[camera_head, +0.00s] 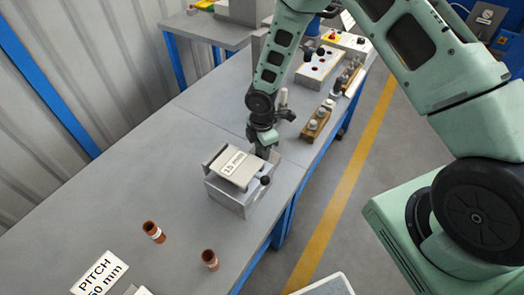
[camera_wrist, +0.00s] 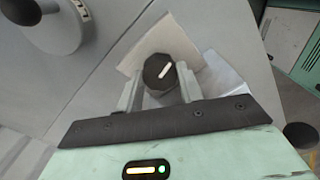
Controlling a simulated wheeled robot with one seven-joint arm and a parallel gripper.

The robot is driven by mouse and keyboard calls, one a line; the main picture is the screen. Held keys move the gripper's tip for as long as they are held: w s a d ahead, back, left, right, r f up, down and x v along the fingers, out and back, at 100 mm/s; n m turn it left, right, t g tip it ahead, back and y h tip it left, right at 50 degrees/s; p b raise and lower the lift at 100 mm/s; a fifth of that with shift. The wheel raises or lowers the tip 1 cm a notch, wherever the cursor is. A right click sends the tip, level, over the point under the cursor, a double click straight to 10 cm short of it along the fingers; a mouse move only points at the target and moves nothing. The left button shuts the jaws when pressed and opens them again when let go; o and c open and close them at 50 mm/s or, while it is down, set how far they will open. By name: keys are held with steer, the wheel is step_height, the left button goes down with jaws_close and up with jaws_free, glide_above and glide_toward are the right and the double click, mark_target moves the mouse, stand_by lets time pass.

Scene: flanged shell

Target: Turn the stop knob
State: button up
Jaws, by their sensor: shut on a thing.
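The stop knob (camera_wrist: 158,71) is a dark, many-sided knob with a white pointer line, seen in the wrist view in front of a pale plate. Its line slants from lower left to upper right. My gripper (camera_wrist: 160,86) is shut on this knob, with one finger on each side. The stop knob is hidden there behind my gripper and the block.
A black ball (camera_head: 266,181) sticks out on the block's right side. Two brown tubes (camera_head: 153,231) (camera_head: 210,259) and a "PITCH" sign (camera_head: 99,274) are at the front. A wooden rack (camera_head: 316,123) and a control box (camera_head: 319,63) stand farther back. The bench left of the block is clear.

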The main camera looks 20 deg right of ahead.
steer(key=m+b, duration=0.2)
steer(key=m, duration=0.2)
steer(key=shift+m, duration=0.3)
steer(key=m+b, duration=0.1)
steer(key=m, duration=0.3)
steer(key=shift+m+b, duration=0.4)
steer(key=o, duration=1)
steer(key=shift+r, duration=0.15)
step_height(320, 180, up, 17)
steer(key=b, duration=0.1)
steer(key=shift+b, duration=0.4)
steer(key=shift+r, duration=0.1)
